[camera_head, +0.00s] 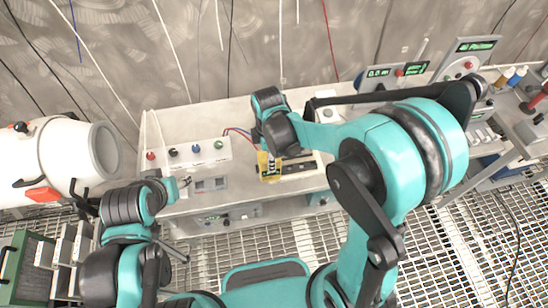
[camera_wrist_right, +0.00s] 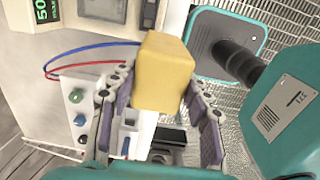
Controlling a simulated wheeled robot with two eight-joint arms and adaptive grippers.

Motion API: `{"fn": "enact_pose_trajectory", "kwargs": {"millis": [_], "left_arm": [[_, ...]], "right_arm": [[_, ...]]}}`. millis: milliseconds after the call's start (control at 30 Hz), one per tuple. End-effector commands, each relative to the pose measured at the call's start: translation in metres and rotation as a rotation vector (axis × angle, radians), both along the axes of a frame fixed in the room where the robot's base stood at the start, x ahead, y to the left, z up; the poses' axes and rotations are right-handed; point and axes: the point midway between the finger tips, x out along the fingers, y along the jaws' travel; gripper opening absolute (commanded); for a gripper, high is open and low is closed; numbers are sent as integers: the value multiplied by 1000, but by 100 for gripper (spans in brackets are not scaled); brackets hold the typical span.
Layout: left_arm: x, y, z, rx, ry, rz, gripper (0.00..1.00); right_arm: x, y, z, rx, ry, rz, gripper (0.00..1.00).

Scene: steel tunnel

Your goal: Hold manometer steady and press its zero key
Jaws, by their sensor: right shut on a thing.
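The yellow manometer (camera_head: 264,172) is at the middle of the grey bench in the head view. My right gripper (camera_head: 270,150) is above it and shut on it. In the right wrist view the yellow body of the manometer (camera_wrist_right: 163,72) sits between the two fingers of my right gripper (camera_wrist_right: 160,105). Its zero key cannot be made out. My left gripper (camera_head: 186,183) is to the left of the manometer, apart from it, near the bench's front edge. Its fingers are too small to tell open from shut.
A white panel with coloured knobs (camera_head: 190,153) stands left of the manometer, with red and blue tubes (camera_wrist_right: 85,52) running from it. A small unit (camera_head: 211,184) lies between the grippers. A white cylinder (camera_head: 60,160) is at far left. Instruments with green displays (camera_head: 470,45) stand at right.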

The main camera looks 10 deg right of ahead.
Motion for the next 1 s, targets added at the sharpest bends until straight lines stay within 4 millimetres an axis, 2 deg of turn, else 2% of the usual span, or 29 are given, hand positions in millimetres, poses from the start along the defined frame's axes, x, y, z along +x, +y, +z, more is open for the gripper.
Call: {"fn": "enact_pose_trajectory", "kwargs": {"millis": [1000], "left_arm": [[0, 0, -53, 0, 0, 0, 50]], "right_arm": [[33, 56, -56, 0, 0, 1, 13]]}}
